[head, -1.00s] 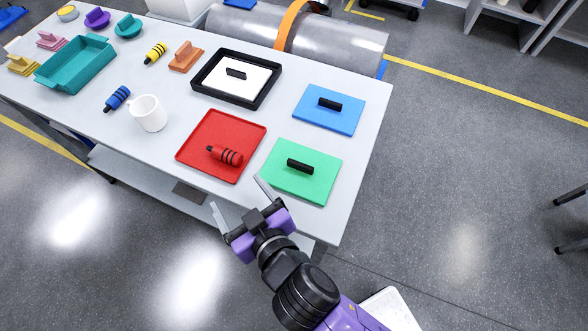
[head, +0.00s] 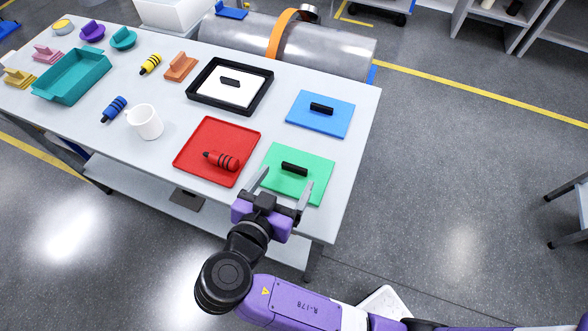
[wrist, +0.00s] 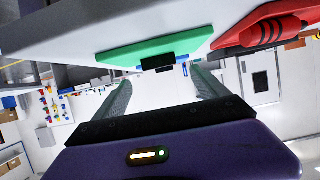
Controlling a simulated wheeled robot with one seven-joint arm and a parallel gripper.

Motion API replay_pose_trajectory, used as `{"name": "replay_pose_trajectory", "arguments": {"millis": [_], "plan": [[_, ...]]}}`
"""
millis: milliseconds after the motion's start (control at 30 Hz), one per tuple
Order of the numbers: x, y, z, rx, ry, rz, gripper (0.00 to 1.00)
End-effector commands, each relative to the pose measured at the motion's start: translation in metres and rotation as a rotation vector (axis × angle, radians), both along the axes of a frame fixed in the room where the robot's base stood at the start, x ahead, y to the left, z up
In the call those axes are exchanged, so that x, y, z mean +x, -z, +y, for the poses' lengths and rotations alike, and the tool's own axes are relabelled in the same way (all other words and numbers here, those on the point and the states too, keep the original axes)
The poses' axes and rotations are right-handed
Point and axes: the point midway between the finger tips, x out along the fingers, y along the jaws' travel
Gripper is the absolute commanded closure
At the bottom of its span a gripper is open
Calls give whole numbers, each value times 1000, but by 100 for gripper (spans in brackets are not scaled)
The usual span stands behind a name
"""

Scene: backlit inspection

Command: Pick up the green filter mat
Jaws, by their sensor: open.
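The green filter mat (head: 312,180) lies flat near the front right corner of the table, with a black bar handle (head: 294,169) on top. My gripper (head: 281,182) is open and empty, at the mat's near left edge in the head view. In the wrist view the mat (wrist: 125,53) shows ahead of the open fingers (wrist: 160,88), and its black handle (wrist: 158,62) appears between and beyond them. Whether the fingers are over the mat or just short of it is hard to tell.
A red tray (head: 195,148) holding a red banded cylinder (head: 220,161) sits just left of the mat. A blue mat (head: 312,120) with a black handle lies behind. A black tray with a white mat (head: 207,86) and a white mug (head: 145,122) stand farther left.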

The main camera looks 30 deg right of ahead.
Motion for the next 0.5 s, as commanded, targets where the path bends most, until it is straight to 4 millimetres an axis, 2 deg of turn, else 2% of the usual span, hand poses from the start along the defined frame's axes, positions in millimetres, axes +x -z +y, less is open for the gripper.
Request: {"name": "replay_pose_trajectory", "arguments": {"millis": [300,500], "plan": [[22,18,-30,0,2,2,16],[28,24,-38,0,-2,2,16]]}}
